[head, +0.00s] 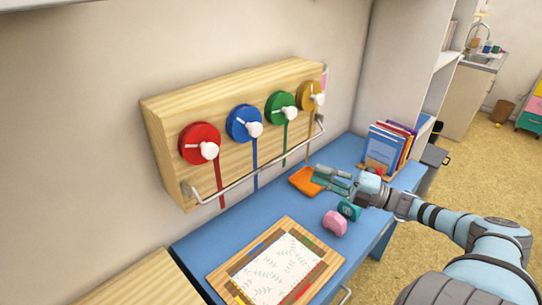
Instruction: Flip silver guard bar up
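The silver guard bar (262,169) runs along the lower front of a wooden wall board (165,150). Its ends meet the board at the lower left and at the right side. It sits below the red (190,146), blue (237,123), green (274,107) and yellow (304,95) round pads, each with a white knob. My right gripper (317,176) is over the blue table, to the right of and below the bar, apart from it. Its fingers point left and look open, with nothing visible between them. My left gripper is out of view.
An orange block (303,182) lies by the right fingertips. A pink stamp (335,222) and a teal stamp (349,210) are nearby on the blue table (210,245). A wooden frame with paper (238,260) lies in front. Books (386,146) stand at the back right.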

